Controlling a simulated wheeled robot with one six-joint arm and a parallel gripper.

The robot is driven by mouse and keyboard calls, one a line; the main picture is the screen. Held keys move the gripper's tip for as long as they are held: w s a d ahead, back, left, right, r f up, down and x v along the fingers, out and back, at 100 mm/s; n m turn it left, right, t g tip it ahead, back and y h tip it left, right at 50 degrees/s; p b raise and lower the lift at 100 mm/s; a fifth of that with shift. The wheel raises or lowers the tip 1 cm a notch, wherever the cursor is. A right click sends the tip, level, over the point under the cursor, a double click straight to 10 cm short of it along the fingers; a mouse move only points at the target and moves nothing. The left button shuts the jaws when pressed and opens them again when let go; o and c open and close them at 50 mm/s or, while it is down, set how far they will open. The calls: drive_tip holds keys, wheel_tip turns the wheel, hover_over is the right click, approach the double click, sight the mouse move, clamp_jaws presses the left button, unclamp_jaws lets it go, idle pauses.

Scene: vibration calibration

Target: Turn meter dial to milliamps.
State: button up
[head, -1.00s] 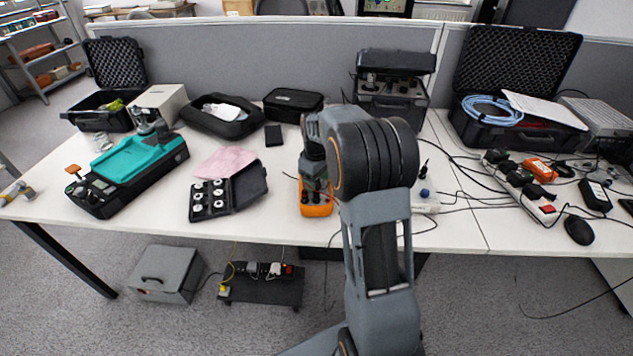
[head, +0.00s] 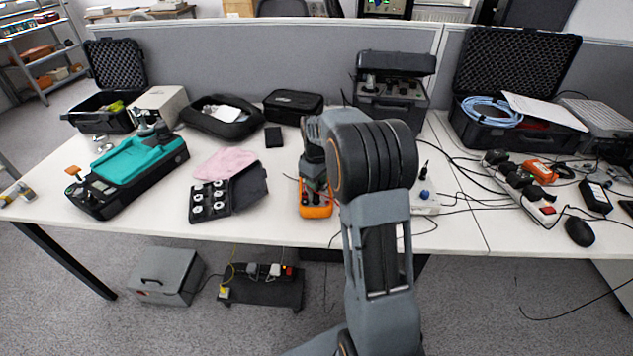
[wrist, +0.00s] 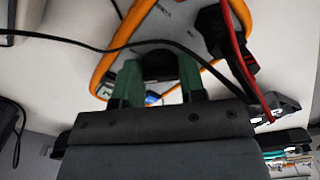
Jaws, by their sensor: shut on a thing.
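The orange-edged meter (head: 316,211) lies on the white table, left of my arm in the head view. It also shows in the wrist view (wrist: 148,18), with a grey face. My gripper (wrist: 158,78) has its two green fingers on either side of the meter's round black dial (wrist: 158,62) and is shut on it. The fingers hide the sides of the dial. Its pointer and the range marks are too small to read. In the head view my gripper (head: 316,178) is over the meter and partly hidden by my arm.
Black plugs (wrist: 213,30) and a red lead (wrist: 233,45) are at the meter's end, close to the right finger. A black cable (wrist: 75,43) crosses the wrist view. A black case of discs (head: 245,190) stands left of the meter.

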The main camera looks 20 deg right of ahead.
drive_tip(key=m+p, duration=0.2)
drive_tip(key=m, duration=0.2)
drive_tip(key=shift+a+r, duration=0.1)
drive_tip(key=shift+m+p, duration=0.7)
drive_tip(key=shift+m, duration=1.2)
drive_tip(key=o, duration=0.9)
wheel_tip(320, 180, up, 14)
drive_tip(key=p, duration=0.1)
drive_tip(key=shift+p, duration=0.4)
drive_tip(key=shift+f, duration=0.2)
